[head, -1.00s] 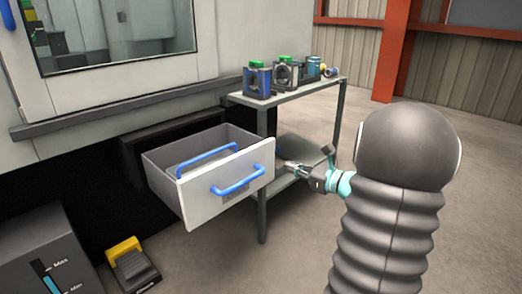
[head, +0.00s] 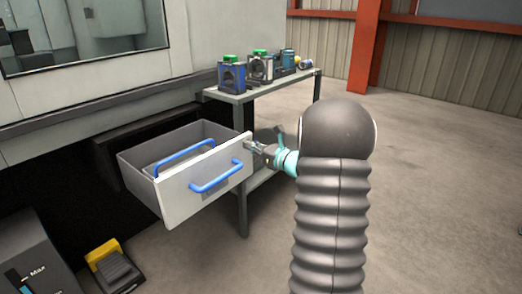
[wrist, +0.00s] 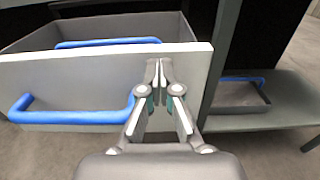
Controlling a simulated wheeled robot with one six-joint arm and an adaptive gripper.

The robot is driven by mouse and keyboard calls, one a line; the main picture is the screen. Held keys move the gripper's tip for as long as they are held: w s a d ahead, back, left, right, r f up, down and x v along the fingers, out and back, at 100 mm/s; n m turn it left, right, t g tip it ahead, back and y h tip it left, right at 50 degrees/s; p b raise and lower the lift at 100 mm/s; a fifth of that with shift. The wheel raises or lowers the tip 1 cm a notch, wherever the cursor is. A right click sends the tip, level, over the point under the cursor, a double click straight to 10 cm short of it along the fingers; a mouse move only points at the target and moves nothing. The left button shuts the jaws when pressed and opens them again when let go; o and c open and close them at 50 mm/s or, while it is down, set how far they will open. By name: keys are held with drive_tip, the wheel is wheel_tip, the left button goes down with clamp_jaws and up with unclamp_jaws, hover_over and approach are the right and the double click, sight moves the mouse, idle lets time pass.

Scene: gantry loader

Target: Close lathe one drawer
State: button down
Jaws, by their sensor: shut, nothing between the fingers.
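The lathe drawer (head: 206,186) is pulled out below the machine. It has a pale front panel with a blue handle (head: 216,177) and an open grey box behind it. In the wrist view the drawer front (wrist: 80,75) spans the left and middle, with its blue handle (wrist: 75,115) at the left. My gripper (head: 252,145) is shut and empty at the right end of the drawer front. In the wrist view its fingertips (wrist: 159,70) overlap the panel near its right edge. I cannot tell whether they touch it.
A grey box with a blue handle (head: 185,153) lies inside the drawer. A side table (head: 262,92) with several vise-like parts stands right of the drawer. In the wrist view a grey tray (wrist: 238,97) sits on its lower shelf. A yellow-topped pedal (head: 110,265) is on the floor.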

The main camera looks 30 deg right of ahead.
drive_tip(key=shift+x, duration=0.85)
